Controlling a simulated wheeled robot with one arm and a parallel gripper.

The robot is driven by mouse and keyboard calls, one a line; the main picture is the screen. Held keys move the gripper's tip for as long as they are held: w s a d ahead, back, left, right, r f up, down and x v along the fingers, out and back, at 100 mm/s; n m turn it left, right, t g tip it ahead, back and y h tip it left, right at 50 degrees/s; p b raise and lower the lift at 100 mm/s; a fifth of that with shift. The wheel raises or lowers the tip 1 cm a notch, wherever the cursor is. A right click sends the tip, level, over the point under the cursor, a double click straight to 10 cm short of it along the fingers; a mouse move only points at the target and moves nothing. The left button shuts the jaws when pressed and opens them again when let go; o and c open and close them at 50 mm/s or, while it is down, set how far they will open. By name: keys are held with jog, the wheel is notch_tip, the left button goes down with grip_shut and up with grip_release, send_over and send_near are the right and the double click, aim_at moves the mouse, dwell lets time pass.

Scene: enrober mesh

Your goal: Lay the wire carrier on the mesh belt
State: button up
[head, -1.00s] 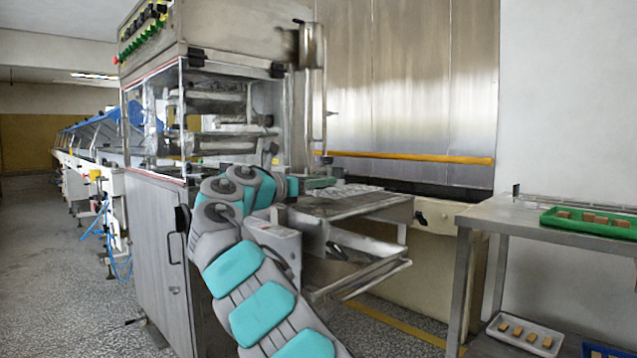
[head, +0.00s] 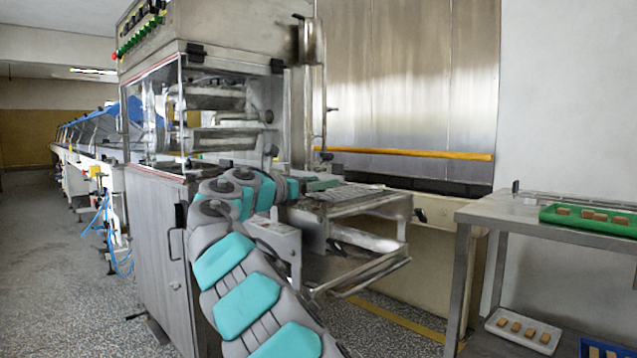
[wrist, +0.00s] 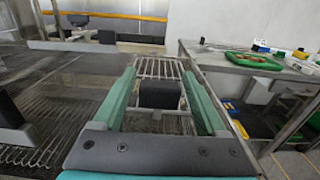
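The wire carrier (wrist: 160,68) is a narrow rack of thin bars with a dark block (wrist: 159,95) on it. It lies, apparently flat, at the right side of the mesh belt (wrist: 62,95) in the wrist view. In the head view the pale wire grid (head: 346,191) shows on the machine's outfeed. My gripper (wrist: 160,72) has its two green fingers spread on either side of the block, with a gap showing on both sides. In the head view my gripper (head: 318,184) is low at the grid's left end. Whether the carrier touches the belt all along is hidden.
The enrober cabinet (head: 160,235) stands left of the outfeed. A steel table (head: 480,217) at the right bears a green tray (head: 548,216) of brown pieces, with a white tray (head: 525,345) below. Floor shows between the machine and the table.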

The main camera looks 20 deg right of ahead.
jog(key=shift+o, duration=0.6)
jog(key=shift+w+r, duration=0.1)
jog(key=shift+w, duration=0.05)
jog(key=shift+r, duration=0.1)
jog(key=shift+r+b, duration=0.25)
jog(key=shift+b, duration=0.1)
jog(key=shift+a+r, duration=0.1)
jog(key=shift+r, duration=0.05)
jog(key=v, duration=1.2)
jog(key=shift+p, duration=0.4)
